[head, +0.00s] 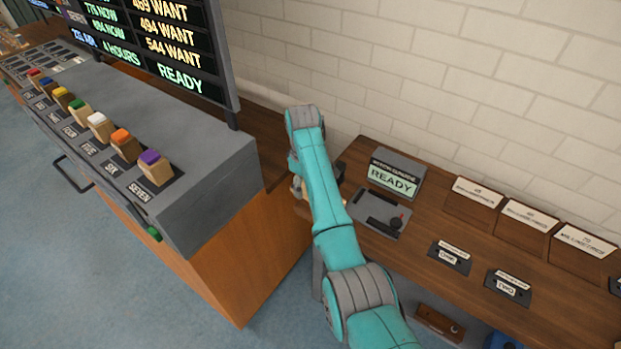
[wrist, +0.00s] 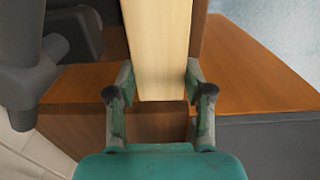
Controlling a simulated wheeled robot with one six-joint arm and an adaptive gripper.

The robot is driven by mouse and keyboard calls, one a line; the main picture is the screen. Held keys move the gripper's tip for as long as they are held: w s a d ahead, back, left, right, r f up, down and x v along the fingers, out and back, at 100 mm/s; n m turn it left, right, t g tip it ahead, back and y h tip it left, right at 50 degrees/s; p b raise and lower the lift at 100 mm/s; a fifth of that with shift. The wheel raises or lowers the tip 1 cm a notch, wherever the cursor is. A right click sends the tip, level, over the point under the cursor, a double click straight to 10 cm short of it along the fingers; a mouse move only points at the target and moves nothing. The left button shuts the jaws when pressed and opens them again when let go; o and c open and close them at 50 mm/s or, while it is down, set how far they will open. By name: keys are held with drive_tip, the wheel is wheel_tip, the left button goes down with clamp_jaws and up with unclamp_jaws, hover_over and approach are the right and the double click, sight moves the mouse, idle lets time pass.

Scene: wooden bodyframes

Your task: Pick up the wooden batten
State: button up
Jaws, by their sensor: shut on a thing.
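The wooden batten (wrist: 158,45) is a pale, straight piece that runs from the top edge of the wrist view down between my fingers. My gripper (wrist: 160,90) is shut on it, with one finger against each long side. The batten's far end is cut off by the top of the wrist view. In the head view my teal arm hides most of the gripper and the batten, in the gap between the grey-topped console and the wooden bench.
The grey console (head: 205,130) with several coloured knobs stands at left, below a display board (head: 165,45). The wooden bench (head: 470,265) at right carries a READY sign (head: 392,178), a dark tray (head: 379,212) and labelled plates. A white brick wall (head: 400,60) stands behind.

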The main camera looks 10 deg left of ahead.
drive_tip(key=s+a, duration=0.5)
drive_tip(key=s, duration=0.6)
drive_tip(key=shift+s, duration=0.35)
drive_tip(key=shift+a, duration=0.1)
drive_tip(key=shift+s+a, duration=0.1)
drive_tip(key=shift+s, duration=0.05)
